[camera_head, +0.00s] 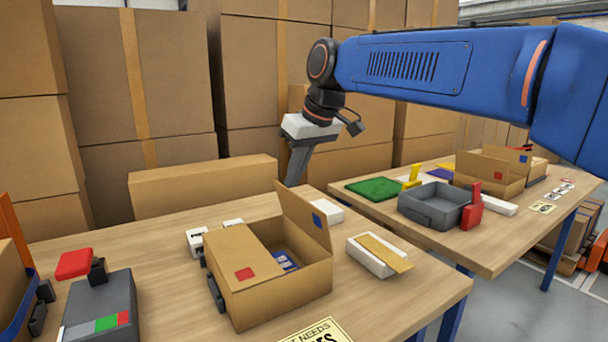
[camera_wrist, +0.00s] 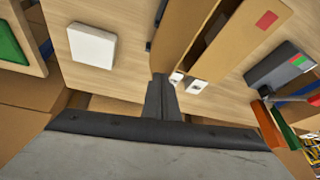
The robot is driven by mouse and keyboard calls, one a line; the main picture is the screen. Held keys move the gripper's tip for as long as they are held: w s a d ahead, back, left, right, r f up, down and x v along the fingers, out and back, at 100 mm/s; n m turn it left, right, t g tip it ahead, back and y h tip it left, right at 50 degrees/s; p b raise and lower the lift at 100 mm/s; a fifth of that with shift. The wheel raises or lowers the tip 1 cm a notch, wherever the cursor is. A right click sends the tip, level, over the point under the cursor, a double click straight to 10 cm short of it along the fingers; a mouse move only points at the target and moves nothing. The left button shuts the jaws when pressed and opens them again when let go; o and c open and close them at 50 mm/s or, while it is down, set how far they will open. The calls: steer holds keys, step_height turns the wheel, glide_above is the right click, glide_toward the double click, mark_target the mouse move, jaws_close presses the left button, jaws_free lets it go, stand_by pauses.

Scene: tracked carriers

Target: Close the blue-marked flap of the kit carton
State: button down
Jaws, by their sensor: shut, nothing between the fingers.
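The kit carton (camera_head: 285,297) stands on the near table. Its blue-marked flap (camera_head: 304,216) stands raised, leaning slightly outward, with the blue square near its far corner. Its red-marked flap (camera_head: 235,262) lies down over the left half. A blue item (camera_head: 285,262) shows inside the open half. My gripper (camera_head: 293,182) is shut and empty, pointing down beyond the carton's far side, apart from the raised flap. In the wrist view the shut fingers (camera_wrist: 162,80) point toward the tabletop, and the carton's red-marked flap (camera_wrist: 240,38) shows at upper right.
A white box with a tan strip (camera_head: 378,255) lies right of the carton; another white box (camera_head: 328,211) sits behind it. A grey device with a red top (camera_head: 95,305) stands at left.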

steer(key=s+a+t+h, duration=0.1)
steer(key=s+a+h, duration=0.1)
steer(key=n+t+h, duration=0.3)
steer(key=t+h, duration=0.3)
steer(key=h, duration=0.1)
glide_above(249, 237)
steer(key=f, duration=0.6)
steer(key=shift+w+d+f, duration=0.15)
steer(key=shift+d+f, duration=0.05)
steer(key=shift+d, duration=0.1)
steer(key=shift+a+f, duration=0.2)
steer(key=shift+f, duration=0.3)
steer(key=shift+s+a+f, duration=0.15)
steer(key=shift+s+f, duration=0.1)
steer(key=shift+f, duration=0.4)
